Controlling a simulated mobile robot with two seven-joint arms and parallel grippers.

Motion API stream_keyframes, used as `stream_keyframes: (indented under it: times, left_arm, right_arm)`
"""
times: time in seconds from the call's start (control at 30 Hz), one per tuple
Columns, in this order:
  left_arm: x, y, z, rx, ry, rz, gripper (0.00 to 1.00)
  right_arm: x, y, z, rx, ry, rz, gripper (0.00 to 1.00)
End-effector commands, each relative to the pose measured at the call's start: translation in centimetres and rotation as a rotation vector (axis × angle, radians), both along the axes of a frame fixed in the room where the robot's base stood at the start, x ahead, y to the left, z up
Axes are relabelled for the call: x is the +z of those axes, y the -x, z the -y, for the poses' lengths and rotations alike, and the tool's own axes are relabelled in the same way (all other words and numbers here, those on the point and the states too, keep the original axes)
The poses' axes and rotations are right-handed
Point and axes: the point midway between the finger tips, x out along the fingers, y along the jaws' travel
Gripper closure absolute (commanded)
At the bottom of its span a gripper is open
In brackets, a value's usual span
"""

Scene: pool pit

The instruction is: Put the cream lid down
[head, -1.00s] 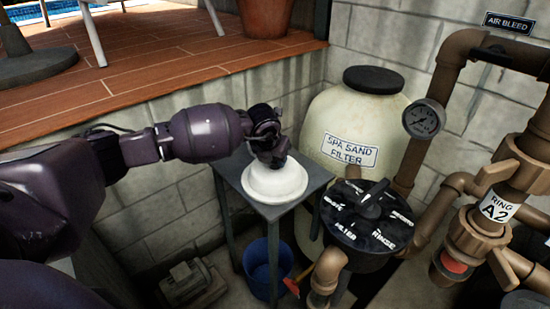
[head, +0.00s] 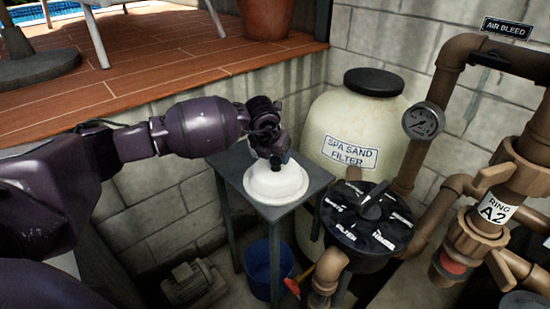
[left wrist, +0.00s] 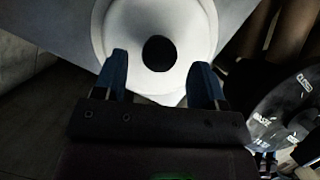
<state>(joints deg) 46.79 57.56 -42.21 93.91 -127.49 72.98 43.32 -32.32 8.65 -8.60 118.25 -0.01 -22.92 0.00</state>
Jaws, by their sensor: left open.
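The cream lid (head: 276,186) is a round, domed white piece resting on a small grey table (head: 318,177) in the head view. In the left wrist view the lid (left wrist: 112,27) shows from above with a dark round spot at its middle. My left gripper (head: 277,163) is just above the top of the lid. In the left wrist view its two blue fingers (left wrist: 162,72) are spread apart with nothing between them, on the near side of the dark spot. My right gripper is in neither view.
A black valve head (head: 367,222) with white labels and brown pipes stands right of the table. Behind it is the cream sand filter tank (head: 335,115). A blue bucket (head: 257,270) sits below the table, beside a grey motor (head: 190,283). A block wall rises behind.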

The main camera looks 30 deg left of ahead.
Motion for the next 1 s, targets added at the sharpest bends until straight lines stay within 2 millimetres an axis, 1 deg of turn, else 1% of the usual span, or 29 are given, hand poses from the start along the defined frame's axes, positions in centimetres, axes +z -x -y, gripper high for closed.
stream_keyframes:
  times: [0.03,0.1,0.3,0.4,0.6,1.0]
  left_arm:
    - [1.5,0.4,-0.1,0.0,0.0,0.007,0.35]
    - [2.8,0.9,0.0,0.0,0.0,0.006,0.35]
    - [5.9,2.3,0.1,0.0,0.001,0.004,0.35]
    - [7.0,2.7,0.1,0.001,-0.001,0.004,0.35]
    - [8.0,3.2,0.2,0.001,0.001,0.001,0.35]
    - [8.0,3.3,0.2,0.001,0.0,0.001,0.35]
  right_arm:
    - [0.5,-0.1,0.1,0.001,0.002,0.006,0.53]
    - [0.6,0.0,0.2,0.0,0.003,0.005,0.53]
    - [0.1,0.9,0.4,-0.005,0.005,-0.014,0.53]
    - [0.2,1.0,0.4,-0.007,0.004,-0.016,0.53]
    - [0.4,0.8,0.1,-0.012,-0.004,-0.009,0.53]
    - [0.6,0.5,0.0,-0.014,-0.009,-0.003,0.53]
